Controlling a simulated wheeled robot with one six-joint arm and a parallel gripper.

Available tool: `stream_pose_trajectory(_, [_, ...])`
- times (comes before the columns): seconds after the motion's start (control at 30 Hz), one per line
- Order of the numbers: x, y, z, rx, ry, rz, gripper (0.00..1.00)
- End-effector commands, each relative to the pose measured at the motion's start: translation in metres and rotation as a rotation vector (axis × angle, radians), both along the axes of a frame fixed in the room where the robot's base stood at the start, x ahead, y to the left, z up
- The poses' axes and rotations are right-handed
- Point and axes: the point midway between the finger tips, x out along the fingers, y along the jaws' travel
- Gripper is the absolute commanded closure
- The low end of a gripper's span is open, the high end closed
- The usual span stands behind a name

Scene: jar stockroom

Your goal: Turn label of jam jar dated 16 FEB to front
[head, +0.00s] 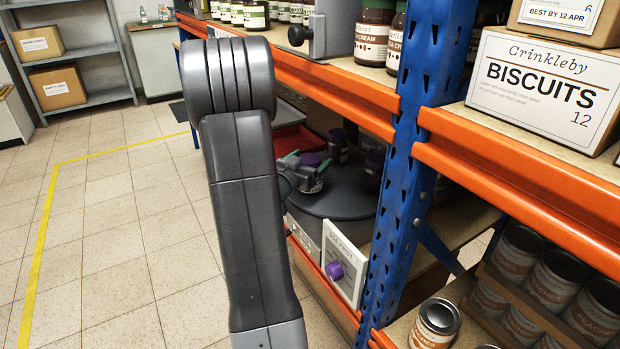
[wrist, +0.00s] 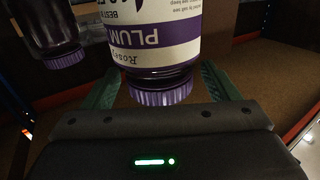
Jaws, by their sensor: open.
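In the wrist view a jam jar (wrist: 160,40) with a purple lid and a white and purple label reading "PLUM" appears upside down. My gripper (wrist: 160,85) is open, with one green finger on each side of this jar. A gap shows between lid and fingers on both sides.
Other dark jars with purple lids (head: 338,146) stand at the back and right (head: 373,171) of the turntable; one shows in the wrist view (wrist: 50,35). A blue upright (head: 405,150) and orange beam (head: 350,105) bound the bay.

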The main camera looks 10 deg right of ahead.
Motion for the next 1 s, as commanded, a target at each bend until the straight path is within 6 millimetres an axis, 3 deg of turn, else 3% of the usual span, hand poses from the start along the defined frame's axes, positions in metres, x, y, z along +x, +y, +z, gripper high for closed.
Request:
stream_pose_trajectory(0.2, [0.017,-0.014,-0.001,0.002,-0.001,0.0,0.18])
stream_pose_trajectory(0.43, [0.018,-0.015,0.0,0.001,-0.001,0.001,0.18])
stream_pose_trajectory(0.8, [0.018,-0.015,0.001,0.0,-0.004,0.001,0.91])
stream_pose_trajectory(0.83, [0.018,-0.015,0.001,0.0,-0.004,0.001,0.95])
stream_pose_trajectory(1.0, [0.018,-0.015,0.002,0.0,-0.004,0.001,0.95])
